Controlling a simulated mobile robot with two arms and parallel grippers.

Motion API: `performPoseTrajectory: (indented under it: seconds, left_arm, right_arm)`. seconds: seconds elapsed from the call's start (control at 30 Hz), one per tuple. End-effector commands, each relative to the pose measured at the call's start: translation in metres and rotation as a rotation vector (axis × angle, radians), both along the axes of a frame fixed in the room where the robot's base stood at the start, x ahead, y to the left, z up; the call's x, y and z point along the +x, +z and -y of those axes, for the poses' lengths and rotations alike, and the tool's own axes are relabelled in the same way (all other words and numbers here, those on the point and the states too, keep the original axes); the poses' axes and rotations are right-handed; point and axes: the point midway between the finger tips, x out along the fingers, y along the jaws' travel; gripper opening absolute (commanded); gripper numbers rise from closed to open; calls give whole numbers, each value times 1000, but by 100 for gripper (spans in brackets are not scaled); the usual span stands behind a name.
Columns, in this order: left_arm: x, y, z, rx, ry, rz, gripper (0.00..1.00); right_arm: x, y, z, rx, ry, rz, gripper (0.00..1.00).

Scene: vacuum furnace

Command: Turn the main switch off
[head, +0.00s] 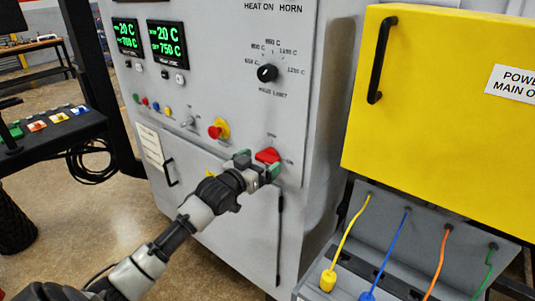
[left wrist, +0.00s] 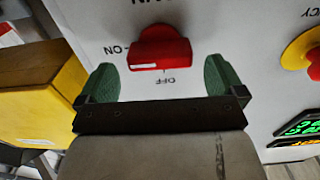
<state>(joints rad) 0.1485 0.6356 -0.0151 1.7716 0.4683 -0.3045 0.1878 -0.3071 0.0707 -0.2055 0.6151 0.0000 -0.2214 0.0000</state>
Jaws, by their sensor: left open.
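The main switch is a red rotary knob (head: 267,156) on the lower right of the grey cabinet front. In the left wrist view, which is upside down, the red knob (left wrist: 160,47) lies sideways, with a white mark at its end towards the ON label (left wrist: 117,49). The OFF label (left wrist: 173,81) is on the side nearer the gripper's palm. My left gripper (head: 258,165) is open at the knob. In the left wrist view its green fingertips (left wrist: 160,78) stand either side of the knob, with gaps. My right gripper is not in view.
A red and yellow emergency button (head: 218,129) is up and left of the knob. A black dial (head: 267,73) is above. A yellow box (head: 440,110) juts out at right, over a grey panel with coloured cables (head: 388,248). A cabinet door handle (head: 170,172) is at left.

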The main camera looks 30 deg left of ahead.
Motion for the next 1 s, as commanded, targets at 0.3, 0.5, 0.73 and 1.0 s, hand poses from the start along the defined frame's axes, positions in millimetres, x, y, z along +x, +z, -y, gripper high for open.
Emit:
performPoseTrajectory:
  seconds: [0.3, 0.5, 0.73, 1.0]
  left_arm:
    - [30, 0, 3, 0, 0, 0, 98]
    - [31, -1, 3, 0, 0, 0, 98]
    - [31, -1, 3, 0, 0, 0, 75]
    - [30, -1, 2, -1, 0, -1, 49]
  right_arm:
    - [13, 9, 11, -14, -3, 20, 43]
    - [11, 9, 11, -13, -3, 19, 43]
    - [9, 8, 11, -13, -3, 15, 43]
    - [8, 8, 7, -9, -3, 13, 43]
